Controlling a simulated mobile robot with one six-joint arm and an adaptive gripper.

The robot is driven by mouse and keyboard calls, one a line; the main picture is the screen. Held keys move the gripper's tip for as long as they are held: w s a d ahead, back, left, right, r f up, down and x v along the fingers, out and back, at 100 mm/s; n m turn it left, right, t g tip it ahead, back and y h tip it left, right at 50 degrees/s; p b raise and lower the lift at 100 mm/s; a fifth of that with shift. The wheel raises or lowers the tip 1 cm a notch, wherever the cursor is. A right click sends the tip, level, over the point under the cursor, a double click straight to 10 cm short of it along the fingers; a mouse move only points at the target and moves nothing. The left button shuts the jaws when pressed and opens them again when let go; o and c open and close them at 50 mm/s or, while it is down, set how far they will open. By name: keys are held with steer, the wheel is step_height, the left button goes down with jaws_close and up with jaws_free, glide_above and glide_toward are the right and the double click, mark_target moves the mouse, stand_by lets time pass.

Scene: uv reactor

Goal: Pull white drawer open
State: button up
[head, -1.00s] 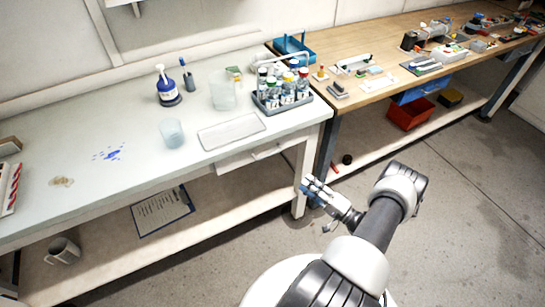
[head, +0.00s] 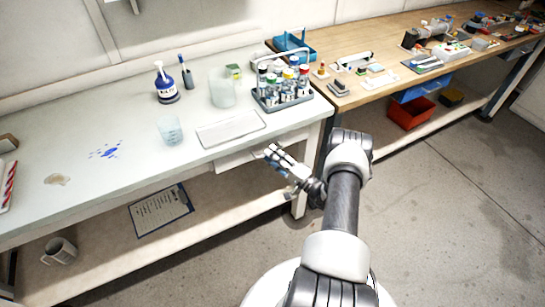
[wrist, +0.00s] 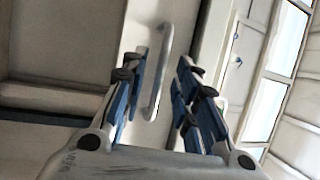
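The white drawer (head: 235,160) sits under the right end of the pale bench and looks shut. My gripper (head: 272,152) is in front of the drawer's right part and hides part of its front. In the wrist view the drawer's white bar handle (wrist: 157,75) stands between and beyond the fingers of my gripper (wrist: 160,90). The fingers are apart with blue pads, and nothing is held. I cannot tell whether any finger touches the handle.
The pale bench (head: 60,140) carries a tray (head: 230,129), a beaker (head: 171,130) and a bottle rack (head: 283,103) above the drawer. A lower shelf (head: 110,235) runs beneath, with a clipboard (head: 160,209) and mug (head: 60,250). The floor at right is clear.

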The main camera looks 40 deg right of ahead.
steer(key=shift+w, duration=0.3)
steer(key=shift+c, duration=0.5)
jaws_close()
